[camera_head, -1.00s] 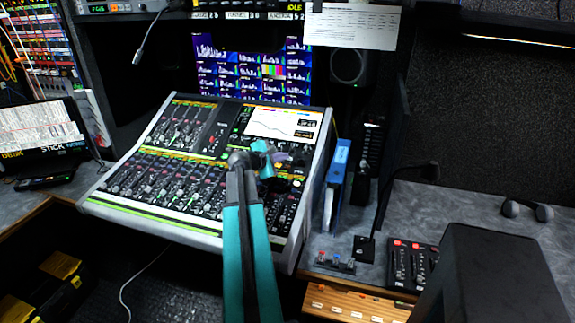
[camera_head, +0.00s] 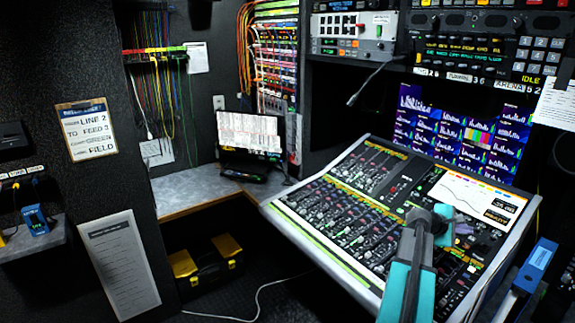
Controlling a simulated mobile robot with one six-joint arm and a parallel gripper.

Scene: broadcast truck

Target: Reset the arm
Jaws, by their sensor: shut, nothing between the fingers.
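My arm (camera_head: 408,275) rises from the bottom of the view, teal and dark grey, and reaches over the mixing console. My gripper (camera_head: 463,227) is at its far end, in front of the console's right part, below the console's lit screen. It is small in the picture; it is shut with nothing held. The mixing console (camera_head: 277,213) has a light frame and rows of faders and knobs. My arm hides part of its lower right. Whether the gripper touches the console cannot be told.
A black and yellow toolbox (camera_head: 208,264) and a white cable (camera_head: 258,292) lie on the floor.

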